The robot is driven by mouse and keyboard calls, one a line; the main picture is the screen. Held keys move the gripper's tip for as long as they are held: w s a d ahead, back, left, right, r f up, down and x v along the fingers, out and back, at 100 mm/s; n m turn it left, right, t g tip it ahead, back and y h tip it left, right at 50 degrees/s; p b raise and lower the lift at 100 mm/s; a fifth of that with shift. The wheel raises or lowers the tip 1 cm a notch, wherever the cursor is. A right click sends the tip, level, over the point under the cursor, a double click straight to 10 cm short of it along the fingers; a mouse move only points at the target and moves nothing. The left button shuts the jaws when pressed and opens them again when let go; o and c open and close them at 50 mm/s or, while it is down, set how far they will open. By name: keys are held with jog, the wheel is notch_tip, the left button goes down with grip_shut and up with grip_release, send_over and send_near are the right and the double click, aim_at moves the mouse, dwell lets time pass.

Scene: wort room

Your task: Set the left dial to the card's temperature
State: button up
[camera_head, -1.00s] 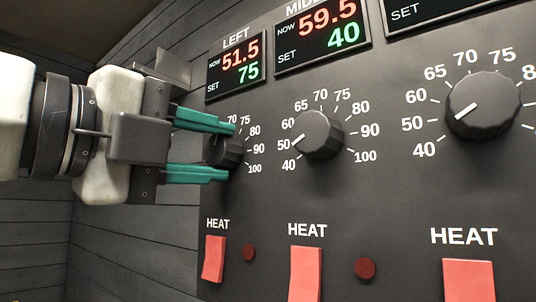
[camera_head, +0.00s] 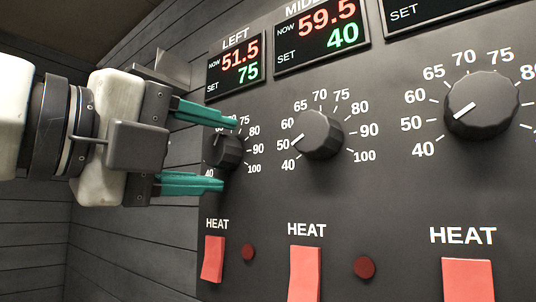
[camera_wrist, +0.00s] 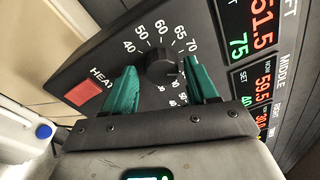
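The left dial (camera_head: 226,152) is a black knob on the dark panel, under the LEFT display (camera_head: 235,70), which reads NOW 51.5 in red and SET 75 in green. My gripper (camera_head: 229,154) has two teal fingers, one above and one below the dial. They are spread wide and stand apart from it. In the wrist view the left dial (camera_wrist: 160,62) sits between the fingertips, with gaps on both sides. The fingers hide part of its scale, and I cannot make out its pointer clearly. No temperature card is in view.
The middle dial (camera_head: 319,135) points near 50, under a display (camera_head: 322,37) reading 59.5 and SET 40. A third dial (camera_head: 482,105) is at the right. Red HEAT switches (camera_head: 213,259) and dark red round lamps (camera_head: 248,253) lie below the dials.

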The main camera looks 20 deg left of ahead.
jog(key=shift+o, duration=0.4)
jog(key=shift+s, duration=0.1)
jog(key=b+v, duration=0.1)
jog(key=v, duration=0.9)
jog(key=shift+s+a, duration=0.15)
jog(key=shift+s, duration=0.1)
